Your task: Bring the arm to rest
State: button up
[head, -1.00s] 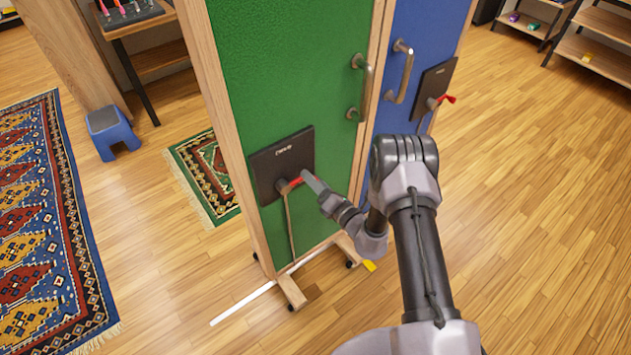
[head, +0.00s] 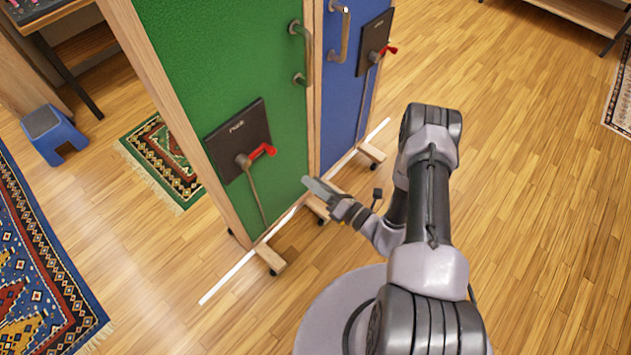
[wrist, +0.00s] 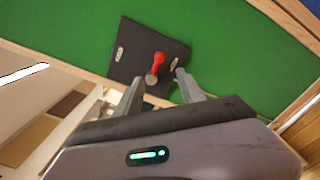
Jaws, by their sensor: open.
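My gripper (head: 318,187) is at the end of my bent arm, in front of the green panel (head: 225,65) and low beside it. In the wrist view my gripper (wrist: 158,90) shows two fingers spread apart with nothing between them. Beyond the fingertips is a dark plate (wrist: 132,45) with a red-tipped lever (wrist: 158,60). In the head view the red-tipped lever (head: 258,153) on the dark plate (head: 237,135) stands clear of my gripper, to its left.
A blue panel (head: 350,90) with its own red-tipped lever (head: 388,50) stands beside the green one. A white line (head: 232,278) runs along the floor below. A blue stool (head: 53,133) and rugs lie left. Wooden floor at right is open.

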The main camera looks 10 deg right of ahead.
jog(key=s+a+r+n+g+y, duration=0.1)
jog(key=a+r+n+g+y, duration=0.2)
jog(key=a+r+n+g, duration=0.35)
jog(key=s+a+r+n+g+y, duration=0.1)
jog(key=a+r+n+g+y, duration=0.25)
jog(key=r+n, duration=0.6)
jog(key=s+a+r+n+g+h, duration=0.25)
jog(key=s+r+n+g, duration=0.35)
jog(key=s+r+n, duration=0.4)
jog(key=s+d+r+n+t+h, duration=0.6)
jog(key=d+r+n+h, duration=0.3)
jog(key=h, duration=0.3)
jog(key=shift+s+d+r+t, duration=0.4)
jog(key=shift+s+d, duration=0.3)
jog(key=shift+s, duration=0.2)
